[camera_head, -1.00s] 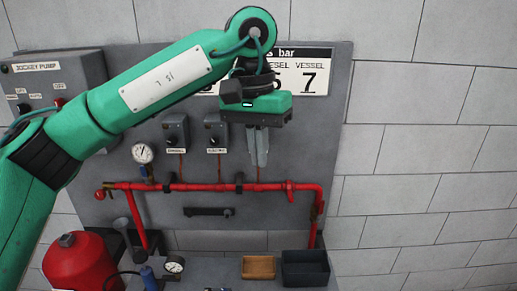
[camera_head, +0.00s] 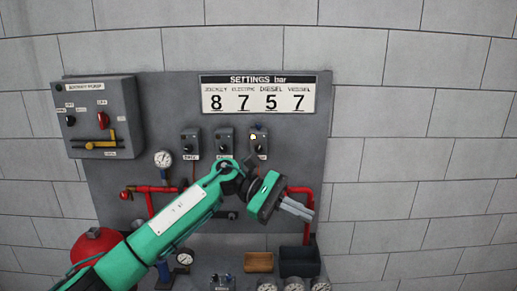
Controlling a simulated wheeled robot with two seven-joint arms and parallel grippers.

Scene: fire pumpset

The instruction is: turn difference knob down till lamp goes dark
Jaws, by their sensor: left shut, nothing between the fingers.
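Three small grey switch boxes are mounted in a row on the wall panel: the left box (camera_head: 190,144), the middle box (camera_head: 224,143) and the right box (camera_head: 259,143). Each has a dark knob and a label below, too small to read surely. A pale yellow lamp (camera_head: 253,137) looks lit on the right box. I cannot tell which knob is the difference knob. My left gripper (camera_head: 297,208) is shut and empty, below and right of the right box, its fingers pointing right and slightly down, apart from the boxes. My right gripper is not in view.
A settings board (camera_head: 259,93) reads 8, 7, 5, 7. A jockey pump cabinet (camera_head: 103,117) with a red knob and yellow handle is at left. Red pipe (camera_head: 300,190) runs behind my arm.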

